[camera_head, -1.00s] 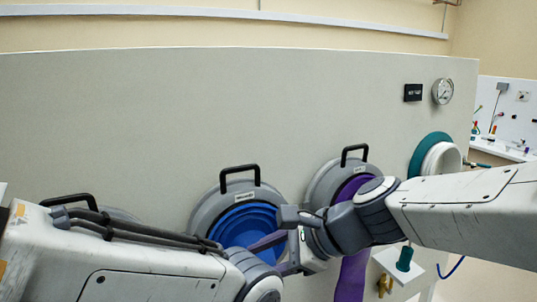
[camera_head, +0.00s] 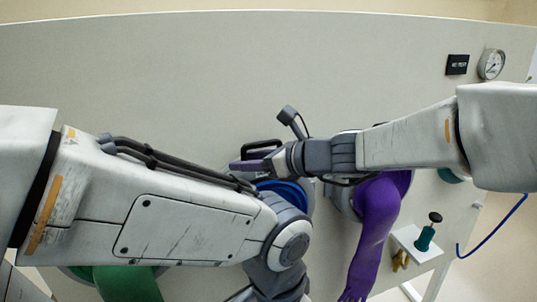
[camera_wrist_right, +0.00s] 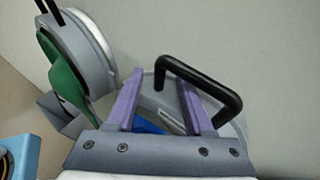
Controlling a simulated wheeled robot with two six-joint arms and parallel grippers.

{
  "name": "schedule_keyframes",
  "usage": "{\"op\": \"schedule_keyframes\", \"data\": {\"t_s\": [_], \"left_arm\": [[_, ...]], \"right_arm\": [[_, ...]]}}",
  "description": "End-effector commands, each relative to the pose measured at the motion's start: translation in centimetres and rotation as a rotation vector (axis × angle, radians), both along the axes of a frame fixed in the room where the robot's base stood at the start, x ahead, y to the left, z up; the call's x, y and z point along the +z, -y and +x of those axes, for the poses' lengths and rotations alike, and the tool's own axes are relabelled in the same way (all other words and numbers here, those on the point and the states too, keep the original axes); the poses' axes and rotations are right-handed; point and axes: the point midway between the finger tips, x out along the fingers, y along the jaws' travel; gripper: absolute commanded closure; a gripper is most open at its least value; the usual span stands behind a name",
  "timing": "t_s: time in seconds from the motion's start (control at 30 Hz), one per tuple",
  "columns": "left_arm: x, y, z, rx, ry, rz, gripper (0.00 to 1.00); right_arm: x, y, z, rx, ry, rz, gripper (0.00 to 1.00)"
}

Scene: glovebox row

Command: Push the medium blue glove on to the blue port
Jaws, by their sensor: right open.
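The blue port is a grey ring with a black handle and a blue inside (camera_head: 284,190), low in the middle of the head view, mostly behind my arms. In the right wrist view a strip of blue (camera_wrist_right: 150,127) shows between the fingers. I cannot tell whether this blue is the medium blue glove; no separate blue glove shows. My right gripper (camera_wrist_right: 161,90) is open, with purple fingers near the port's handle (camera_wrist_right: 208,75); one handle leg appears between them. In the head view it (camera_head: 246,166) is at the port's top. My left gripper is out of view below.
A purple glove (camera_head: 375,230) hangs from the port on the right. A green glove (camera_wrist_right: 65,78) is on a port at the left. A small shelf (camera_head: 415,242) with a teal-and-black knob (camera_head: 427,232) juts out at the right.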

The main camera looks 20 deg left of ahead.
Motion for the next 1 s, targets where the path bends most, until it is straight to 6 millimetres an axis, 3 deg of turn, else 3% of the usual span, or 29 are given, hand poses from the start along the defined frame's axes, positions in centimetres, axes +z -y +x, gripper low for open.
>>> {"op": "schedule_keyframes", "data": {"t_s": [0.13, 0.43, 0.47, 0.5, 0.6, 1.0], "left_arm": [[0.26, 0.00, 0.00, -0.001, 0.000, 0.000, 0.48], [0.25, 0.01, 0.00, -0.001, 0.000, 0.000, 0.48], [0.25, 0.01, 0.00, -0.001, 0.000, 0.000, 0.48], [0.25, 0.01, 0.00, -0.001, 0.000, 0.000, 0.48], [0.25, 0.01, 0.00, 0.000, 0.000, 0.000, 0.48], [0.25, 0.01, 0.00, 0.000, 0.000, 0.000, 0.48]], "right_arm": [[-0.41, -0.92, 0.36, 0.000, 0.000, 0.000, 0.48], [-0.53, -0.95, 0.49, -0.003, 0.001, 0.001, 0.48], [-0.52, -0.94, 0.48, -0.003, 0.001, 0.000, 0.52], [-0.52, -0.94, 0.48, -0.003, 0.001, 0.000, 0.67], [-0.52, -0.94, 0.47, -0.003, 0.001, 0.000, 1.00], [-0.52, -0.93, 0.47, -0.003, 0.001, 0.000, 1.00]]}}
